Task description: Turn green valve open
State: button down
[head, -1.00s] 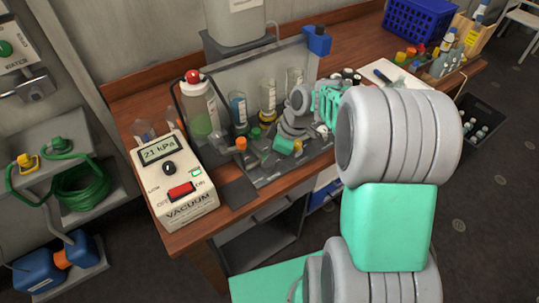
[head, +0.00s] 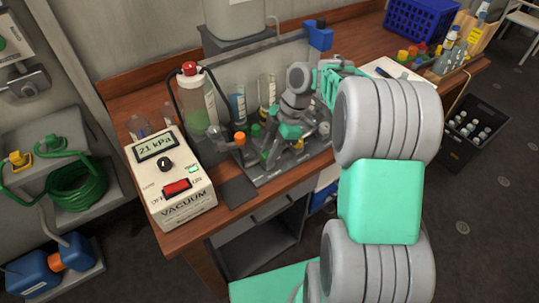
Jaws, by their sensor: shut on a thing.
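A small green valve (head: 256,130) shows among the fittings on the grey apparatus tray, right of an orange knob (head: 239,138). My gripper (head: 275,148) is down at the apparatus, close to the right of the green part. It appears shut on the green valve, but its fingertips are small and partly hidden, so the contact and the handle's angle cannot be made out.
A vacuum unit (head: 180,195) reading 21 kPa stands left of the tray on the wooden bench (head: 105,105). A red-capped bottle (head: 196,115) and several vials stand close behind the gripper. A blue crate (head: 420,22) sits at the back right.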

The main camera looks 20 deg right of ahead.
jog(key=n+g, duration=0.1)
jog(key=n, duration=0.1)
jog(key=n+g+h+b, duration=0.1)
jog(key=n, duration=0.2)
jog(key=shift+w+n, duration=0.2)
jog(key=shift+n, duration=0.1)
jog(key=n, duration=0.3)
jog(key=n+g+h, duration=0.1)
jog(key=n, duration=0.1)
jog(key=shift+a+n+h+b, duration=0.2)
jog(key=shift+n+h+b, duration=0.1)
jog(key=shift+n+b, duration=0.1)
jog(key=shift+g, duration=0.3)
jog(key=c, duration=1.1)
grip_release()
jog(key=p+v, duration=0.7)
jog(key=p, duration=0.1)
jog(key=shift+w+r+p, duration=0.15)
jog(key=shift+r+p, duration=0.15)
jog(key=shift+r, duration=0.05)
